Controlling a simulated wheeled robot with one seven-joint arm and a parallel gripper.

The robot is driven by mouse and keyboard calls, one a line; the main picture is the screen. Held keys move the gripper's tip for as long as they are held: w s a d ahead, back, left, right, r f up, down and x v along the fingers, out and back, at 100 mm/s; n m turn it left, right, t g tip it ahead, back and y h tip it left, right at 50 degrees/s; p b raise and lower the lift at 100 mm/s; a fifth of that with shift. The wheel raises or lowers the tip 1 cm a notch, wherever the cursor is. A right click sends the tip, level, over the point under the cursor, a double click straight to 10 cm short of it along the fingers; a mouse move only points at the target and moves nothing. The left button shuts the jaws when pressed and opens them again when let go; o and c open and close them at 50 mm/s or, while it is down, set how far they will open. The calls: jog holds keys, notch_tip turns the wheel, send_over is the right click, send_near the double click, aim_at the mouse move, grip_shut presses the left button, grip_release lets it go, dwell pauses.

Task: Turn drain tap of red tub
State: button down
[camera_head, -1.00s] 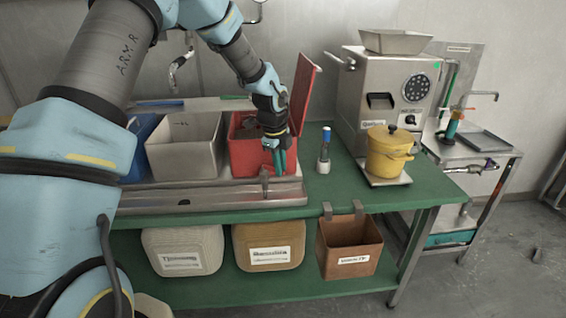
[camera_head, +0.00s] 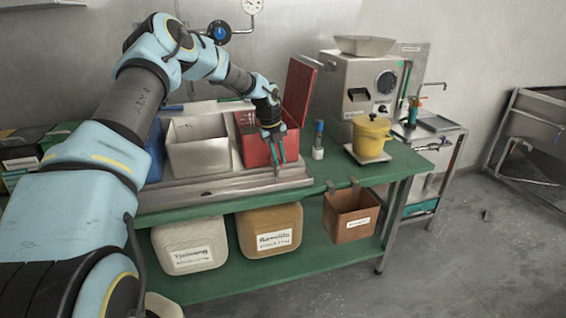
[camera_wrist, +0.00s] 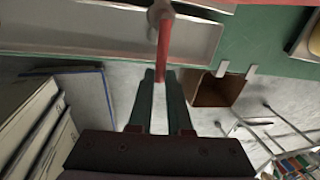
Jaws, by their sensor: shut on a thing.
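The red tub (camera_head: 252,150) stands in the metal tray at the back of the green table, its red lid (camera_head: 299,92) raised. My gripper (camera_head: 277,156) points down at the tub's front right corner. In the wrist view, the green fingertips (camera_wrist: 160,76) are shut on the end of a red tap handle (camera_wrist: 164,47). The handle runs straight from the grey tap body (camera_wrist: 159,12) to between the fingers. In the head view the tap is small and mostly hidden by my gripper, so its angle is hard to tell there.
A white tub (camera_head: 198,150) stands left of the red one. A blue-capped bottle (camera_head: 318,140), yellow pot (camera_head: 371,138) and steel grinder (camera_head: 340,85) are to the right. A brown bin (camera_head: 349,218) hangs from the table's front edge. Lidded containers (camera_head: 268,230) sit on the lower shelf.

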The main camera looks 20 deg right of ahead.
jog(key=shift+a+m, duration=0.25)
jog(key=shift+m, duration=0.15)
jog(key=shift+w, duration=0.1)
jog(key=c, duration=0.8)
grip_release()
jog(key=shift+c, duration=0.2)
jog(key=shift+r, duration=0.1)
notch_tip(320, 180, up, 10)
jog(key=a+b, duration=0.2)
jog(key=b, duration=0.1)
jog(key=shift+r+b, duration=0.2)
jog(key=shift+b, duration=0.2)
jog(key=shift+w+a, duration=0.1)
